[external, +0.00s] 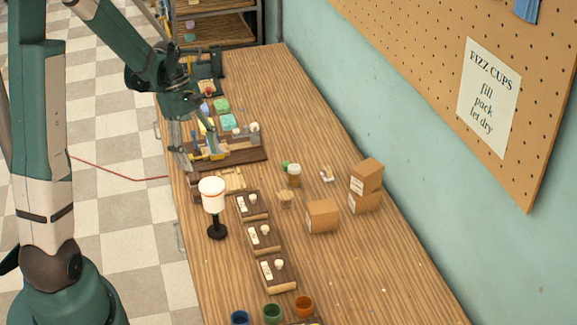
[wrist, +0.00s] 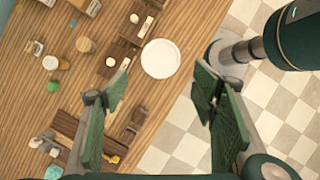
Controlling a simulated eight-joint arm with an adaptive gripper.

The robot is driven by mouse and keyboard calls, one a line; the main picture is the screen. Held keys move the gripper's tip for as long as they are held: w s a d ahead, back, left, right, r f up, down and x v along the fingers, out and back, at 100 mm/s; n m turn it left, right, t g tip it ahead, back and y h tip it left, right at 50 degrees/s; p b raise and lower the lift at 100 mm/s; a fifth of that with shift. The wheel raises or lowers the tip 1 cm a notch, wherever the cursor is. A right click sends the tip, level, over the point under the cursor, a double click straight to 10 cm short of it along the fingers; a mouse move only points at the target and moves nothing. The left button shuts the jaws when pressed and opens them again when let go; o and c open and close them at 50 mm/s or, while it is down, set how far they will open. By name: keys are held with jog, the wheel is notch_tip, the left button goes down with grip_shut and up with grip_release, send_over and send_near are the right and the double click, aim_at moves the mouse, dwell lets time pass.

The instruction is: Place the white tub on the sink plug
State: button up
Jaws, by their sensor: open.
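A white tub (external: 212,195) with a thin orange band stands upright on a black stem with a round base near the table's left edge. In the wrist view its round white top (wrist: 160,58) shows ahead of my fingertips, apart from them. I cannot make out a sink plug for certain; the black base (external: 217,232) under the tub is the only dark round piece that I see clearly. My gripper (wrist: 163,95) is open and empty, its two green-padded fingers spread wide. In the external view my gripper (external: 196,158) hangs beyond the tub, over the table's left side.
Several small labelled trays (external: 265,238) with white knobs line up right of the tub. Cardboard boxes (external: 322,216), a white-lidded jar (external: 293,175) and coloured cups (external: 272,312) stand around. A dark wooden board (external: 245,158) with coloured blocks lies near my gripper. The table's right side is mostly clear.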

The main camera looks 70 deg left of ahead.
jog(key=shift+s+r, duration=0.1)
jog(key=shift+s, duration=0.15)
dwell(0.3)
jog(key=w+d+r+m+y, duration=0.1)
jog(key=w+d+r+m, duration=0.25)
jog(key=d, duration=0.35)
jog(key=w+d+r+m+y, duration=0.1)
jog(key=w+d+r+m, duration=0.2)
jog(key=d, duration=0.4)
jog(key=w+d+r+m+y, duration=0.1)
jog(key=w+d+r+m, duration=0.15)
jog(key=d+r, duration=0.35)
jog(key=s+d+r+m+t, duration=0.2)
jog(key=d+m, duration=0.5)
jog(key=d, duration=0.5)
jog(key=s+d+r+m+t, duration=0.3)
jog(key=d+m, duration=0.4)
jog(key=d, duration=0.6)
jog(key=shift+s+r+m+y, duration=0.4)
jog(key=shift+s+r, duration=0.35)
jog(key=shift+r, duration=0.15)
